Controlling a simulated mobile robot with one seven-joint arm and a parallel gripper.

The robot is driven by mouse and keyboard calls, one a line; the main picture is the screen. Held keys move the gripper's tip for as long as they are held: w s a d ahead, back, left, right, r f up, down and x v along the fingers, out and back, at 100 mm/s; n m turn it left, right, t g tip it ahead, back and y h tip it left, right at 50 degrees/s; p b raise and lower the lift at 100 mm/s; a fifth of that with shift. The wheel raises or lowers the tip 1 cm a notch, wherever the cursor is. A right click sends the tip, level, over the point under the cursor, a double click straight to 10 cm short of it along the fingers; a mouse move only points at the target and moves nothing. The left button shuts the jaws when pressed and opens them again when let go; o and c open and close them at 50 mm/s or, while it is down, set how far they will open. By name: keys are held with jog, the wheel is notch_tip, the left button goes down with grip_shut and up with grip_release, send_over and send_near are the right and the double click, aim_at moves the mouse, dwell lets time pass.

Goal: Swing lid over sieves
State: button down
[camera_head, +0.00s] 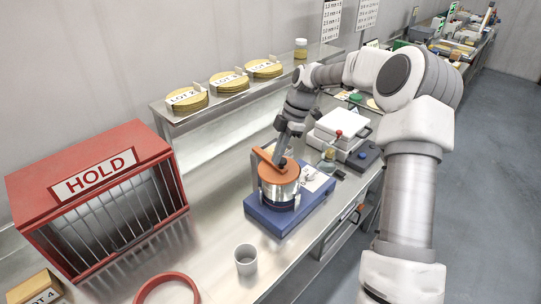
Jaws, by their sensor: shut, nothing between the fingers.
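The orange lid (271,172) lies over the top of the sieve stack (280,192), with an orange bar reaching out to its upper left. The silver sieves stand on a blue base (266,220) on the bench. My gripper (281,160) comes down from above and is shut at the lid's top, close to the bar. I cannot tell whether the fingertips touch the lid. The lid hides the sieves' inside.
A red HOLD cage (100,150) stands at the left. Lot stacks (187,101) sit on the raised shelf.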

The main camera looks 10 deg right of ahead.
jog(key=shift+w+d, duration=0.2)
jog(key=shift+d, duration=0.3)
jog(key=shift+a, duration=0.1)
dwell(0.3)
